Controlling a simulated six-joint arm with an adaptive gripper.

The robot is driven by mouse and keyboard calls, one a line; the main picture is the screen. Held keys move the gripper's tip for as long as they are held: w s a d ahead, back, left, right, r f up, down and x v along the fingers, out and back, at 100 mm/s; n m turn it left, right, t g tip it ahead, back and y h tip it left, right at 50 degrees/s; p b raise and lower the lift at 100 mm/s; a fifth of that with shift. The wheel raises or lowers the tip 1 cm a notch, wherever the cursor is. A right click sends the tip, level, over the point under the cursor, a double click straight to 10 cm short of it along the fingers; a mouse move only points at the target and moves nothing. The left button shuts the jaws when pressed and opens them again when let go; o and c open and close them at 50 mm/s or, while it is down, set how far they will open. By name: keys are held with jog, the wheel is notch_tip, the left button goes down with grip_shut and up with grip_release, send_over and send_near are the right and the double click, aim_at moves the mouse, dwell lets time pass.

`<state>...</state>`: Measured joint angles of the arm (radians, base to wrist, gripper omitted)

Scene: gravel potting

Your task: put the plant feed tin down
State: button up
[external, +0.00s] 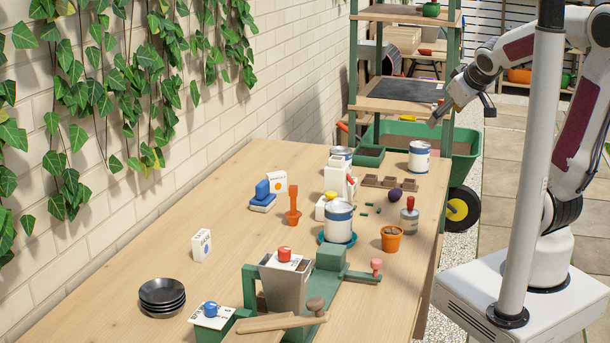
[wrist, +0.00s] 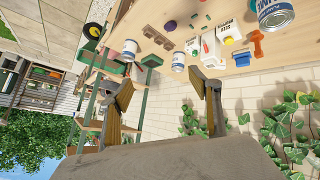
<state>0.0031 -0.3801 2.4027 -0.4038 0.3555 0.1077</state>
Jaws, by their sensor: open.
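Three white-and-blue tins stand upright on the wooden table; I cannot read which is the plant feed tin. One tin (external: 419,157) is at the back right, one tin (external: 341,154) is at the back left, partly hidden, and one tin (external: 338,222) stands on a teal saucer (external: 322,238) mid-table. The wrist view, turned over, also shows the back right tin (wrist: 130,50), the back left tin (wrist: 178,62) and the front tin (wrist: 275,14). My gripper (external: 437,120) is open and empty, raised beyond the table's back right, apart from all tins. Its fingers (wrist: 166,95) are spread.
A green tray (external: 369,156), brown seed pots (external: 382,182), a terracotta pot (external: 391,238) and a dibber (external: 293,207) stand around the tins. A grey hopper (external: 287,284) and black saucers (external: 162,294) are nearer. The table's left side is mostly clear. A green shelf stands behind.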

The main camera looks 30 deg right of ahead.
jog(key=s+a+f+m+g+y, duration=0.1)
jog(key=s+a, duration=0.1)
jog(key=s, duration=0.6)
jog(key=s+a+f+m+g, duration=0.1)
jog(key=s+g, duration=0.1)
jog(key=s, duration=0.7)
jog(key=shift+s+a+f+y, duration=0.15)
jog(key=shift+a+f+y, duration=0.1)
jog(key=shift+a+y, duration=0.15)
